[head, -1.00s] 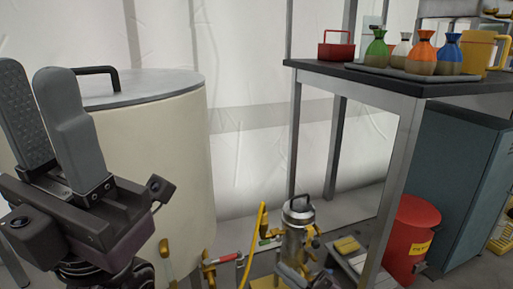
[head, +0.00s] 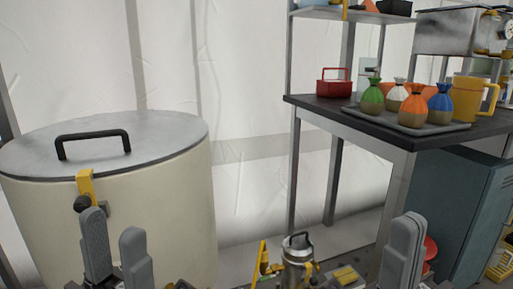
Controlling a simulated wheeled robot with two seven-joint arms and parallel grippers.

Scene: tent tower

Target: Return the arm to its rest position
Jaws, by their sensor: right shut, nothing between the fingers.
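My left gripper (head: 114,226) is upright at the lower left, in front of the large cream tank (head: 150,220). Its two grey fingers stand apart with nothing seen between them. My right gripper (head: 407,228) is upright at the lower right, in front of the dark-topped table's leg and the teal cabinet. Its fingers are together and hold nothing. The lower parts of both arms are cut off by the bottom edge.
The tank has a grey lid with a black handle (head: 93,137) and a yellow latch (head: 86,186). The table (head: 350,118) bears a red basket (head: 334,87), several tied sacks on a tray, and a yellow mug (head: 468,98). A metal canister (head: 297,255) stands low between my grippers.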

